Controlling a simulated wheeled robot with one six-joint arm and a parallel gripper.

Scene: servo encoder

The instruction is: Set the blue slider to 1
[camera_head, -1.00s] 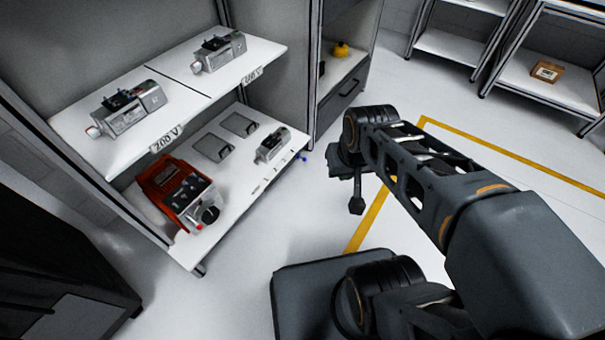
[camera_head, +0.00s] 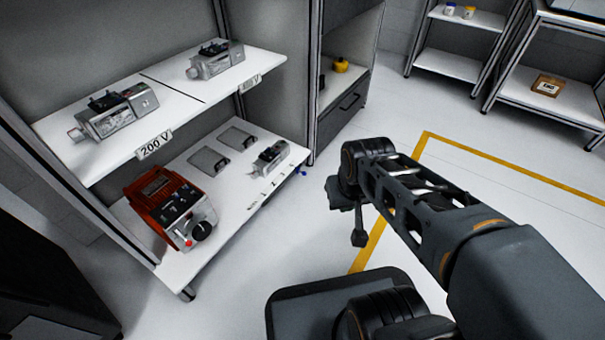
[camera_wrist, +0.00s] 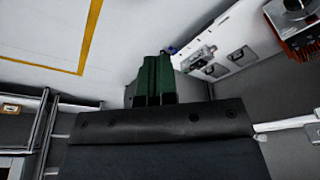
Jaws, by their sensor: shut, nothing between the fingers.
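A small blue piece (camera_head: 302,172), likely the blue slider, sits at the right end of the lower shelf's front edge. It also shows in the wrist view (camera_wrist: 172,50), just beyond my fingertips. Its setting is too small to read. My gripper (camera_head: 358,240) hangs over the floor to the right of the shelf, apart from the blue piece. In the wrist view my green fingers (camera_wrist: 154,62) are together with nothing between them.
The lower shelf (camera_head: 232,205) holds a red-orange device (camera_head: 170,203) with a dial and a small grey motor (camera_head: 271,155). The upper shelf, labelled 200 V (camera_head: 154,145), holds two motors. Open floor lies between the shelf and my arm.

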